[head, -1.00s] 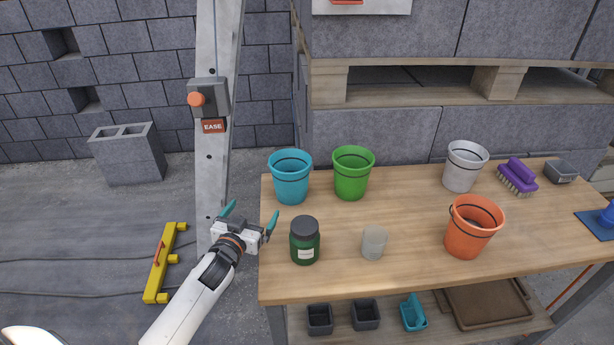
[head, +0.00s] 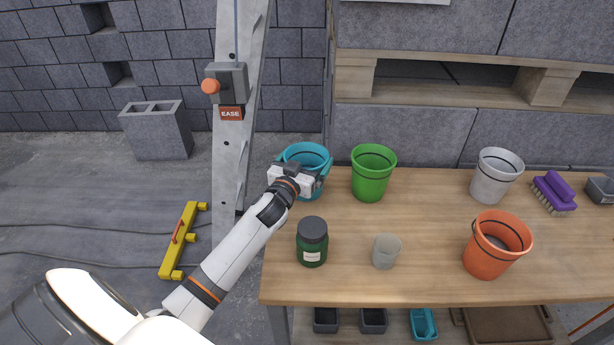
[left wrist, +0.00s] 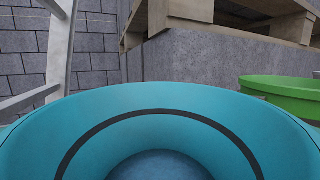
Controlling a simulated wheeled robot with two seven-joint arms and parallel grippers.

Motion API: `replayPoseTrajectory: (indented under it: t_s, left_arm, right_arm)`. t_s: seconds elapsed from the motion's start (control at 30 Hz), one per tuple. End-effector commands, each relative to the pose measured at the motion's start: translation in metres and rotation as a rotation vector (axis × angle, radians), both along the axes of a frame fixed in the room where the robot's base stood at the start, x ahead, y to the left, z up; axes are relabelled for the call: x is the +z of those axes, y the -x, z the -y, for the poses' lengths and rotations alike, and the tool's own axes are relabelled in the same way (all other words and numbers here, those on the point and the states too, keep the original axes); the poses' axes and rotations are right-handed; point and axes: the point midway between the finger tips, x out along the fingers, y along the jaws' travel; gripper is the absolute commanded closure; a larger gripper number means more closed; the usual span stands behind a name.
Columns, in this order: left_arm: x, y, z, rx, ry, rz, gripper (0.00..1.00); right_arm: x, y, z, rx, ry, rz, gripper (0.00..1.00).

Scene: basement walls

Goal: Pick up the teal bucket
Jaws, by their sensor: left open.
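The teal bucket (head: 308,155) stands upright at the back left corner of the workbench (head: 350,285), partly hidden by my left gripper (head: 306,170). My left gripper is at the near side of the bucket, at about the height of its upper part, with the jaws open. A teal finger shows on each side of the bucket in the head view; whether they touch it I cannot tell. In the left wrist view the bucket's rim and inside (left wrist: 165,130) fill the lower half. My right gripper does not show.
A green bucket (head: 372,175) stands close to the right. A green jar (head: 312,243) and a clear cup (head: 386,252) stand nearer. White (head: 494,178) and orange (head: 490,258) buckets and a purple brush (head: 554,192) are farther right. A metal post (head: 232,150) rises left of the bench.

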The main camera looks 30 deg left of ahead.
Motion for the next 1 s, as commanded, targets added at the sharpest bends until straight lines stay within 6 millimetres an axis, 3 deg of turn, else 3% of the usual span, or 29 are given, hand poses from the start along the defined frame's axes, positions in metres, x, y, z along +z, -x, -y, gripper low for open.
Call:
replayPoseTrajectory:
  t_s: [0.23,0.5,0.77,1.0]
  left_arm:
    - [0.000,-0.002,0.000,0.000,0.000,0.000,0.00]
    - [0.001,-0.002,-0.001,0.000,0.000,0.003,0.40]
    - [0.006,-0.002,-0.001,0.000,-0.002,0.004,0.41]
    - [0.049,-0.002,-0.001,-0.001,-0.004,0.008,0.41]
  right_arm:
    - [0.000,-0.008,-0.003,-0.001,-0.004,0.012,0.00]
    - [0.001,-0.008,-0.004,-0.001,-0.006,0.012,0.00]
    - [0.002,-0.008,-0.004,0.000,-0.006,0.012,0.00]
    - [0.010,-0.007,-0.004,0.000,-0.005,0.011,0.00]
